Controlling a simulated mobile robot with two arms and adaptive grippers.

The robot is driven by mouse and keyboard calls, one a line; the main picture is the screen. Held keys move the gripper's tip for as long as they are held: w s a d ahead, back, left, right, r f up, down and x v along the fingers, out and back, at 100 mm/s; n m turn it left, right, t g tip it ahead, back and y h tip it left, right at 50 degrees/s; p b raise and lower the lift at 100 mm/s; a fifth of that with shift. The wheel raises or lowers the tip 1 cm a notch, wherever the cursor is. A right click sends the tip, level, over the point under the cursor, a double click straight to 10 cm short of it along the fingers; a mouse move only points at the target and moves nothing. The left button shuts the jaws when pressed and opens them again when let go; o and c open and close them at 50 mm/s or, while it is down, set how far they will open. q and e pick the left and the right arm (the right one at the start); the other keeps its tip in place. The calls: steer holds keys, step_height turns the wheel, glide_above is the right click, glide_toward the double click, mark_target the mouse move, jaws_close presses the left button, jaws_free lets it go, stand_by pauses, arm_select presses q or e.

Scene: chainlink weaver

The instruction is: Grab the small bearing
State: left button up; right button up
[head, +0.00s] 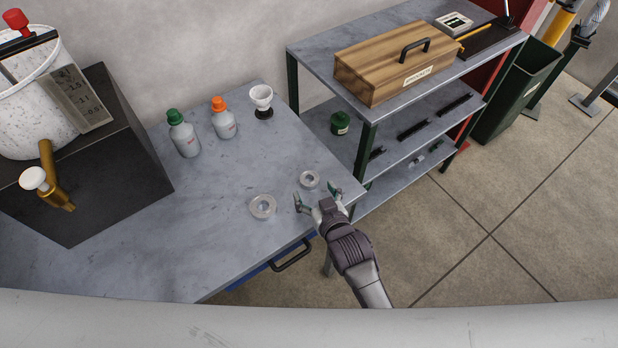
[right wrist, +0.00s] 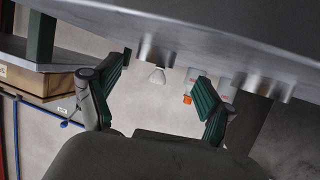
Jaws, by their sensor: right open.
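The small bearing (head: 309,180), a grey ring, lies flat on the grey table (head: 240,160) near its right edge. A larger ring-shaped bearing (head: 262,207) lies to its left. My right gripper (head: 316,193) is open and empty, with its green-padded fingers spread just in front of the small bearing. The right wrist view looks upside down; there the small bearing (right wrist: 157,50) shows beyond and between the fingertips (right wrist: 163,68), apart from both. The larger bearing (right wrist: 266,86) is to the right there, outside the fingers. My left gripper is not in view.
A dark block (head: 100,185) with a white tank is at left. A shelf unit (head: 310,55) with a wooden box (head: 380,75) adjoins at right.

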mark_target(310, 180)
steer(key=x, duration=0.3)
steer(key=shift+w+d+p, duration=0.2)
steer(key=shift+w+p, duration=0.15)
steer(key=shift+w, duration=0.2)
steer(key=shift+w+a+f, duration=0.15)
steer(key=shift+w+a, duration=0.05)
steer(key=shift+w, duration=0.05)
steer(key=c, duration=1.3)
